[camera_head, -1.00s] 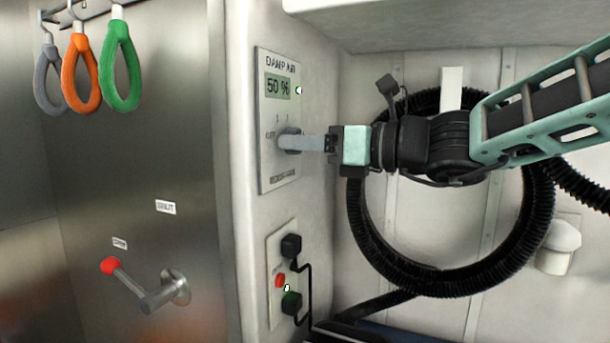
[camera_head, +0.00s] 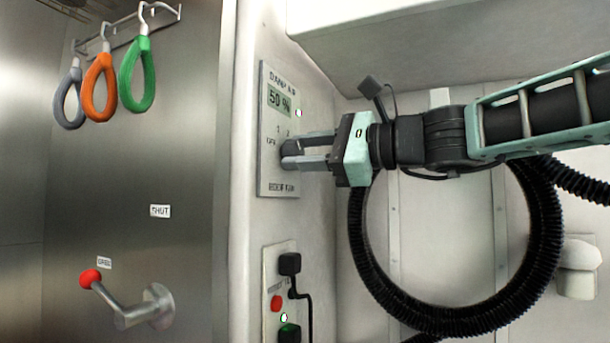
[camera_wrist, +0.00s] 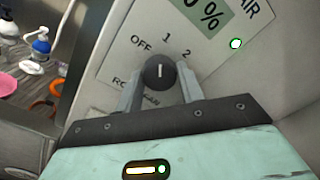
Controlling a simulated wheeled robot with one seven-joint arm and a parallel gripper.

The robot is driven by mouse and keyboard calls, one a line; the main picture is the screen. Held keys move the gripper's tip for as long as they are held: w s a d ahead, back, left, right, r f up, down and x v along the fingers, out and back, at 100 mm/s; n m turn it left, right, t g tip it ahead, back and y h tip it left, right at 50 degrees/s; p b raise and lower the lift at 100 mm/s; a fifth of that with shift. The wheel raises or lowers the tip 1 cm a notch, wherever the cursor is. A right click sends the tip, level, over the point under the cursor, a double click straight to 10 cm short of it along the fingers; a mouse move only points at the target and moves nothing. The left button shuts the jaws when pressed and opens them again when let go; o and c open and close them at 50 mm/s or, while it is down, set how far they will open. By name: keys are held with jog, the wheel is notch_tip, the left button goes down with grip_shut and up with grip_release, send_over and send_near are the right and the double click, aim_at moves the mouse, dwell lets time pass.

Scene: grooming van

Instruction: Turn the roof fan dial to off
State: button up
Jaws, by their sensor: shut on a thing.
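The roof fan dial (camera_wrist: 159,73) is a round dark knob with a white pointer line, on a pale control panel (camera_wrist: 118,68) marked OFF, 1 and 2. In the wrist view the pointer stands between OFF and 1, closer to 1. My gripper (camera_head: 290,154) is shut on the dial, one grey finger on each side of it, as the wrist view (camera_wrist: 161,80) also shows. In the head view the fingers partly hide the dial (camera_head: 288,146).
Above the dial is a display (camera_head: 279,99) reading 50 %. Below are a socket plate (camera_head: 270,255) with plugs and a red-knobbed lever (camera_head: 130,305). Coloured loops (camera_head: 137,75) hang at upper left. A black hose (camera_head: 365,245) coils behind my arm.

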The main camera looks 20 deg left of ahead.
jog(key=shift+n+b, duration=2.9)
jog(key=shift+n, duration=0.9)
jog(key=o, duration=1)
jog(key=shift+d, duration=0.15)
jog(key=d+b, duration=0.1)
jog(key=d, duration=0.4)
jog(key=s+d+b, duration=0.1)
jog(key=d, duration=0.5)
jog(key=d+b, duration=0.1)
jog(key=d, duration=0.5)
jog(key=shift+s+b, duration=0.15)
jog(key=shift+b, duration=0.2)
